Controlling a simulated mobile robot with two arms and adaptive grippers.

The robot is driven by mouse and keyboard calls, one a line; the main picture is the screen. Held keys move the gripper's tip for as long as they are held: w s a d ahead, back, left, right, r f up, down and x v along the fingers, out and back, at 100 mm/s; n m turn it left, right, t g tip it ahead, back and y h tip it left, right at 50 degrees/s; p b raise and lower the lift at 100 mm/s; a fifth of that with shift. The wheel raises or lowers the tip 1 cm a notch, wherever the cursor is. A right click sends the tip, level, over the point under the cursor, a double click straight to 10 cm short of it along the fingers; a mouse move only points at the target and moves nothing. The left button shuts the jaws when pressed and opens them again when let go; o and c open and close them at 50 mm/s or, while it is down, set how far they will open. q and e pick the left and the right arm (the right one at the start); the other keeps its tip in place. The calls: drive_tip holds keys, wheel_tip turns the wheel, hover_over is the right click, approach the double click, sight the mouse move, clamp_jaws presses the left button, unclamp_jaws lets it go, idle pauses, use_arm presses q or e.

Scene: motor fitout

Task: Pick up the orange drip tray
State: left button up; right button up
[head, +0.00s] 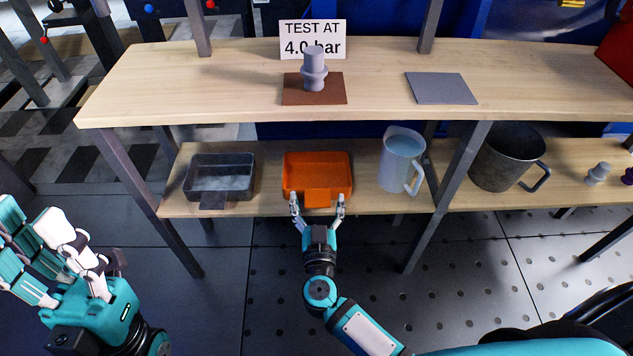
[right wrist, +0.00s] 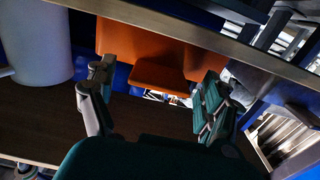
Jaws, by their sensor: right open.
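The orange drip tray (head: 317,172) sits on the lower wooden shelf, between a grey tray and a jug. Its front tab (head: 318,197) sticks out over the shelf's front edge. My right gripper (head: 317,205) is open in front of the tab, with one finger on each side of it. In the right wrist view the orange tray (right wrist: 135,40) and its tab (right wrist: 160,78) show between the open fingers, which do not grip it. My left gripper (head: 50,245) is at the lower left, away from the shelf; its opening is unclear.
A grey tray (head: 219,173) is left of the orange tray; a translucent jug (head: 401,160) is right. A dark metal pitcher (head: 505,157) stands further right. The upper shelf (head: 210,80) overhangs, with a grey fitting (head: 314,70) on a brown pad. Table legs (head: 450,185) flank the bay.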

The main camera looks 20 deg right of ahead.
drive_tip(key=c, duration=1.5)
drive_tip(key=shift+c, duration=0.8)
drive_tip(key=shift+r, duration=0.15)
